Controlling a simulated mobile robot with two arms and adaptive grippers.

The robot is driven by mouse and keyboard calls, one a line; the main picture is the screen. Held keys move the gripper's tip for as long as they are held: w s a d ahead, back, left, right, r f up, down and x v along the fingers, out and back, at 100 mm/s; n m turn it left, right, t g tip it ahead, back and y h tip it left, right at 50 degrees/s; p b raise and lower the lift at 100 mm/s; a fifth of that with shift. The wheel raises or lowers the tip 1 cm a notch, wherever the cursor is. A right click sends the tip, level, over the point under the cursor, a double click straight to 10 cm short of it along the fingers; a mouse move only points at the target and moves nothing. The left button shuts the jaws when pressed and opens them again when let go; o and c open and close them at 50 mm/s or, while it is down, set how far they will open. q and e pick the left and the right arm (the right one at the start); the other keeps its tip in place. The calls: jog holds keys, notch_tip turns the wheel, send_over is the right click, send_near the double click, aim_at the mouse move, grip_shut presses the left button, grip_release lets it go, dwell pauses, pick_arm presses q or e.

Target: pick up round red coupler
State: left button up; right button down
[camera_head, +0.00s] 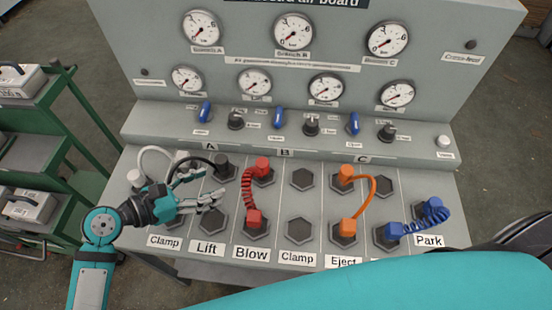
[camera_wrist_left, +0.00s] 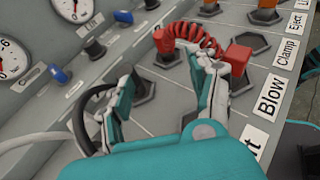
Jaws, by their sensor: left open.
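Two red couplers joined by a coiled red hose (camera_head: 246,187) sit on the sloped board in the Blow column. The upper coupler (camera_head: 262,165) looks rounder and also shows in the left wrist view (camera_wrist_left: 163,41). The lower coupler (camera_head: 255,218) looks boxier; in the left wrist view (camera_wrist_left: 237,57) my right-hand finger partly covers it. My left gripper (camera_head: 212,186) is open and empty, left of both red couplers, over the Lift column. In the left wrist view its fingers (camera_wrist_left: 166,78) are spread, with the red couplers beyond them. My right gripper is out of view.
A black coupler (camera_head: 223,165) with a black hose and a white hose (camera_head: 153,152) lie close to my left gripper. An orange hose (camera_head: 376,187) and coiled blue hose (camera_head: 418,217) are at right. Empty hexagonal sockets (camera_head: 299,228) lie between. Gauges and blue levers (camera_head: 278,117) stand behind.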

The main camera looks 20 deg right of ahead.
aim_at(257, 170)
pick_arm(q)
jog(key=x, duration=0.4)
jog(key=shift+d, duration=0.3)
jog(key=x, duration=0.6)
jog(key=shift+w+f, duration=0.1)
jog(key=shift+f, duration=0.05)
jog(key=shift+w+d+f, duration=0.15)
jog(key=shift+d, duration=0.3)
jog(key=x, duration=0.4)
jog(key=shift+s+d+f+p, duration=0.15)
jog(key=shift+s+d+p, duration=0.1)
jog(key=shift+s+p, duration=0.05)
jog(key=shift+w+d+f, duration=0.1)
jog(key=shift+d, duration=0.1)
jog(key=shift+c, duration=0.2)
jog(key=c, duration=1.1)
grip_shut()
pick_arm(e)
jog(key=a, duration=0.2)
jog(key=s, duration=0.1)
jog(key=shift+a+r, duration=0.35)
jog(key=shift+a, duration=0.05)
